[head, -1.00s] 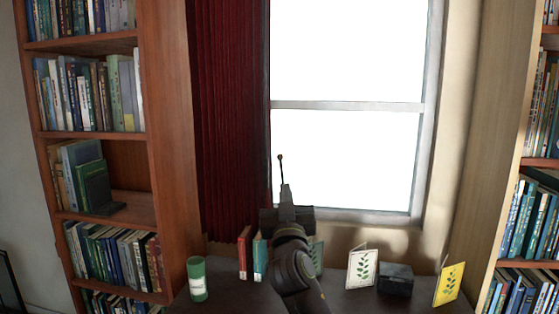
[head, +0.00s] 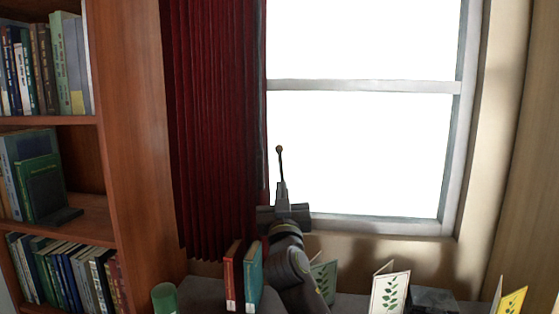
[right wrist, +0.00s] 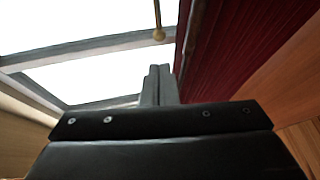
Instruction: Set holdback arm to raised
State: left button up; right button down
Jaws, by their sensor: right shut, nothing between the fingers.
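The holdback arm (head: 280,152) is a thin rod with a small brown ball knob, at the window-side edge of the dark red curtain (head: 212,130). In the head view it points almost straight up, knob on top. Its lower part is hidden behind my right gripper (head: 282,186). In the right wrist view the knob (right wrist: 158,35) shows just beyond the closed fingers (right wrist: 158,72), with the rod running to the top edge. My right gripper is shut and empty. Whether it touches the rod, I cannot tell. My left gripper is not in view.
A red book (head: 233,276) and a teal book (head: 252,277) stand beside my right arm. A green can (head: 164,298), folded cards (head: 388,292) and a dark box (head: 434,300) stand along the bottom. A wooden bookcase (head: 140,150) rises at the left, the bright window (head: 360,150) behind.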

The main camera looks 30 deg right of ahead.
jog(key=p, duration=0.3)
send_near(279, 152)
jog(key=x, duration=0.4)
jog(key=shift+w+d+r, duration=0.2)
jog(key=shift+w+r, duration=0.05)
jog(key=shift+r, duration=0.05)
jog(key=shift+x, duration=0.9)
jog(key=shift+w+f, duration=0.1)
jog(key=shift+w, duration=0.05)
